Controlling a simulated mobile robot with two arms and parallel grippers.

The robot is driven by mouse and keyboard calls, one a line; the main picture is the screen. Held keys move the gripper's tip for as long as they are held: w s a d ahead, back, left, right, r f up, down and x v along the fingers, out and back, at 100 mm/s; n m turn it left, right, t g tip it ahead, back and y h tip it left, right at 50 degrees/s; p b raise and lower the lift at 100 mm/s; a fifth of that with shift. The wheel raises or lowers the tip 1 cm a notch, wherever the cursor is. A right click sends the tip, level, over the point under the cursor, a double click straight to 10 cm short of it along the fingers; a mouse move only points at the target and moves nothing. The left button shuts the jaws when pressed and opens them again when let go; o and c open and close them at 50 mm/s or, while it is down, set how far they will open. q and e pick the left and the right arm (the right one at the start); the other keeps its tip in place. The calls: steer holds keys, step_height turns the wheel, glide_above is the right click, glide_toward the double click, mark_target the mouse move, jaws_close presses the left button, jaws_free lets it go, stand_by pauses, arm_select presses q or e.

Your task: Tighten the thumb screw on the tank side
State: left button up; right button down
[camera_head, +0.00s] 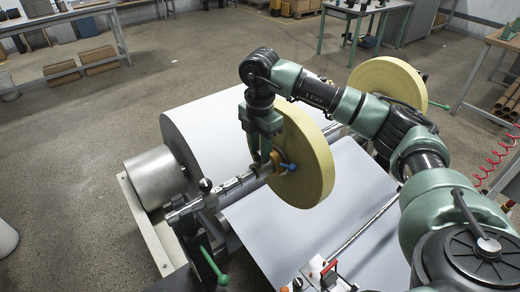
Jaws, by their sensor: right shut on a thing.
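My right gripper (264,160) reaches down in front of a large pale yellow disc (312,150). It is shut on a small part at the shaft end beside the disc, probably the thumb screw; its fingers mostly hide that part. A blue-tipped handle (289,167) sticks out just right of the fingers, against the disc's face. A graduated metal shaft (235,184) runs from there down to the left. I cannot tell from this view which part is the tank side. My left gripper is not in view.
A big white roll (205,125) with a steel cylinder (156,178) lies behind and left. A white sheet (270,240) spreads in front. A green-handled lever (215,268) and a red-handled clamp (328,267) stand near the front. A second yellow disc (390,80) is behind my arm.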

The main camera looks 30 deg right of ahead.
steer(key=shift+w+r, duration=0.1)
steer(key=shift+r, duration=0.05)
steer(key=c, duration=1.1)
jaws_free()
step_height(320, 180, up, 8)
steer(key=shift+f+b, duration=0.15)
steer(key=shift+b, duration=0.6)
